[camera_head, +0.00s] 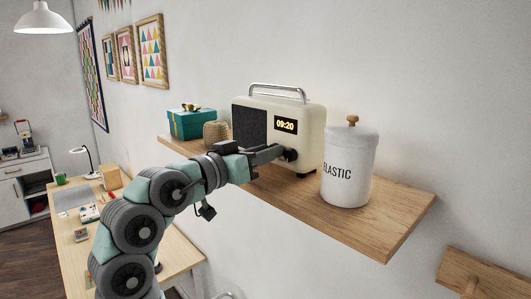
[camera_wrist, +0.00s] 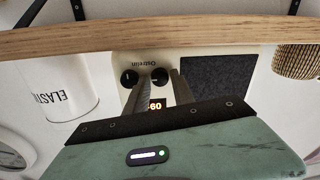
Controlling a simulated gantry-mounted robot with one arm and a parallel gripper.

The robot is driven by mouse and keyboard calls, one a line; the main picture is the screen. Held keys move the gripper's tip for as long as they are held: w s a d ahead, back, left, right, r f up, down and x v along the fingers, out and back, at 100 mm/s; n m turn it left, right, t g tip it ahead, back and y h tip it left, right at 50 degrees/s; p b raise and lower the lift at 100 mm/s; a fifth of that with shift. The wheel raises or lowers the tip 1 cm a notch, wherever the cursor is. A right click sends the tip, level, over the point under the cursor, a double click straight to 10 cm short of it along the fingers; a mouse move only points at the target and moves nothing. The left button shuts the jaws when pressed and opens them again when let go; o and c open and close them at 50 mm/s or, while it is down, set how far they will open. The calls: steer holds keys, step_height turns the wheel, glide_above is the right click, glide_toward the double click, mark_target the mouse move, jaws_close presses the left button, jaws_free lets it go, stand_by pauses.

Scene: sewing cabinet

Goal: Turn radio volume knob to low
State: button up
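In the wrist view the radio (camera_wrist: 140,62) appears upside down with two black knobs, one (camera_wrist: 129,78) at the left and one (camera_wrist: 160,76) at the right. My gripper (camera_head: 283,153) is at the radio's lower front. In the wrist view its fingers (camera_wrist: 158,82) are apart, with the right-hand knob between their tips. Whether they press on it is unclear. The fingers partly cover the display. The knobs' settings are too small to read.
A white jar (camera_head: 348,170) marked ELASTIC stands close to the right of the radio. A teal gift box (camera_head: 188,124) and a woven basket (camera_head: 216,134) are to its left. The shelf (camera_head: 390,213) is bare at its right end.

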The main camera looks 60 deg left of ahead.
jaws_close()
steer(key=shift+r, duration=0.1)
steer(key=shift+n+p, duration=0.3)
steer(key=shift+p, duration=0.4)
steer(key=shift+o, duration=0.6)
jaws_free()
